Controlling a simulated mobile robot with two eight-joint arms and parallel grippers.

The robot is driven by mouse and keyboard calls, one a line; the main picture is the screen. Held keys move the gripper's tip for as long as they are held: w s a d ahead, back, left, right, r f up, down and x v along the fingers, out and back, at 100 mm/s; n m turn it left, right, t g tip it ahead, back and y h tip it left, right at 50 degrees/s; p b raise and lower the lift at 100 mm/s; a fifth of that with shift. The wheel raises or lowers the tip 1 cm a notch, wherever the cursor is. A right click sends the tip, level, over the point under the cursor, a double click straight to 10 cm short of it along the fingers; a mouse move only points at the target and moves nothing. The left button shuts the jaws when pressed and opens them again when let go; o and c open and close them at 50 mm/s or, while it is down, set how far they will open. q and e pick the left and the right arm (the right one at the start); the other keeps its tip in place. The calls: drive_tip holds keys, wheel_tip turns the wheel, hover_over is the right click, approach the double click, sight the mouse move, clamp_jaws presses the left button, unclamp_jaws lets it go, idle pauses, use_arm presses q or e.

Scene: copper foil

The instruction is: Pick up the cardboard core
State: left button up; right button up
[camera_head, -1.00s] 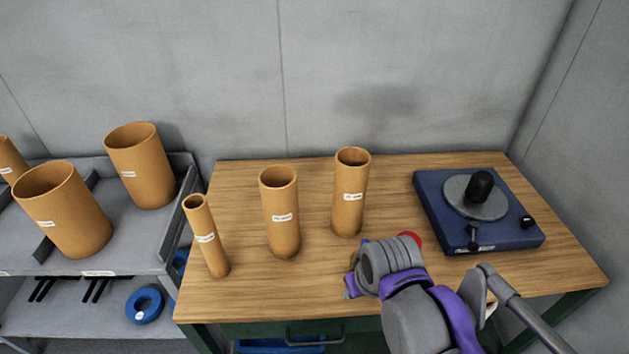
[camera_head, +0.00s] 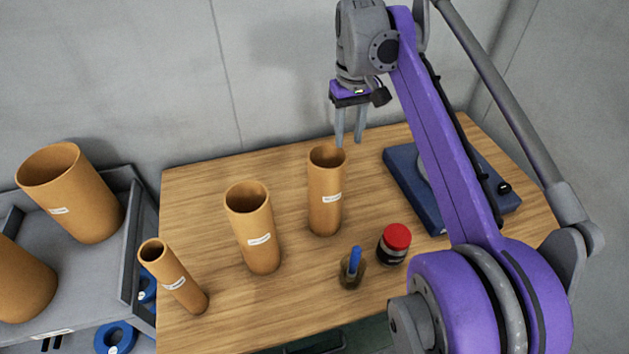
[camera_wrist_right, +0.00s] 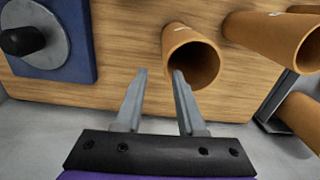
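Three labelled cardboard cores stand on the wooden table (camera_head: 215,212): a thin one (camera_head: 176,280) at left, a wide one (camera_head: 257,235) in the middle, and a medium one (camera_head: 325,200) at right. My right gripper (camera_head: 348,143) is open and empty, fingers pointing down, above and just behind the right core's rim. In the right wrist view the fingers (camera_wrist_right: 158,72) are apart, with the right core (camera_wrist_right: 192,57) beyond them; one fingertip overlaps its opening in the picture. I cannot tell whether they touch. My left gripper is not in view.
A blue device (camera_head: 403,180) stands at the table's right, partly hidden behind my right arm. A red-lidded jar (camera_head: 395,244) and a small container with a blue stick (camera_head: 353,266) stand near the front. A grey shelf (camera_head: 90,286) at left holds large cores (camera_head: 70,193).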

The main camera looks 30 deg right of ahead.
sight(343, 171)
drive_tip(key=shift+s+a+f+b, duration=0.1)
drive_tip(key=shift+a+f+b, duration=0.15)
drive_tip(key=shift+f, duration=2.4)
drive_tip(key=shift+s+a+f+b, duration=0.1)
drive_tip(key=shift+a+f, duration=0.1)
drive_tip(key=shift+f, duration=2.45)
clamp_jaws()
